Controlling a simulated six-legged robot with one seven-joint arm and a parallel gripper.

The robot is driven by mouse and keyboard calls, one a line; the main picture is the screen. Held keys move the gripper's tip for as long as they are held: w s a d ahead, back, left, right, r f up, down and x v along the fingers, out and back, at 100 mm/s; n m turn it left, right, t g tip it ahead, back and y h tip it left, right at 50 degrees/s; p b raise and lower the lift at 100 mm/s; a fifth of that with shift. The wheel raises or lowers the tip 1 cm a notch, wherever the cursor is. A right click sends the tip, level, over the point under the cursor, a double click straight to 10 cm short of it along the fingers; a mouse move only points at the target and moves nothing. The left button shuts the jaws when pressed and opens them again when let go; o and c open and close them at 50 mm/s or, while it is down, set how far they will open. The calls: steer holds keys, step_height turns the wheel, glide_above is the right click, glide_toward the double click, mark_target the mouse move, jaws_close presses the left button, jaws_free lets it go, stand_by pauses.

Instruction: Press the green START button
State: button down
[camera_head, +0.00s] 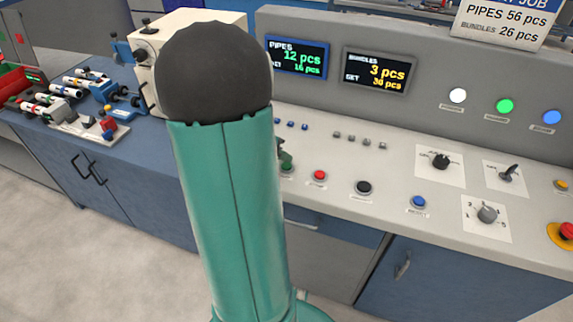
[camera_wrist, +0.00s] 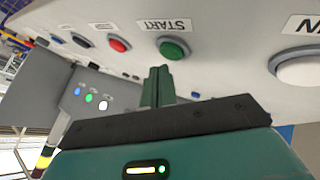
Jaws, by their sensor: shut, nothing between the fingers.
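The green START button (camera_wrist: 173,48) sits in a grey collar on the pale panel in the wrist view, with its START label (camera_wrist: 165,25) upside down. In the head view only part of the green button (camera_head: 287,168) shows, beside my arm. My gripper (camera_wrist: 158,72) is shut and empty, its green fingers pointing toward the button. The fingertips appear just short of the button; I cannot tell whether they touch it. In the head view the fingers (camera_head: 285,153) show just above the button, and my arm hides the rest of the gripper.
A red button (camera_head: 319,175), a black button (camera_head: 363,187) and a blue button (camera_head: 418,202) line the console's front to the right. A large white button (camera_wrist: 300,68) is close by in the wrist view. A red emergency knob (camera_head: 567,231) stands at far right.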

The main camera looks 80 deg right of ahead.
mark_target(282, 166)
steer(key=shift+f, duration=0.35)
steer(key=shift+f, duration=0.4)
stand_by(0.5)
stand_by(0.3)
steer(key=shift+r, duration=0.8)
steer(key=shift+r, duration=0.1)
steer(key=shift+r, duration=2.45)
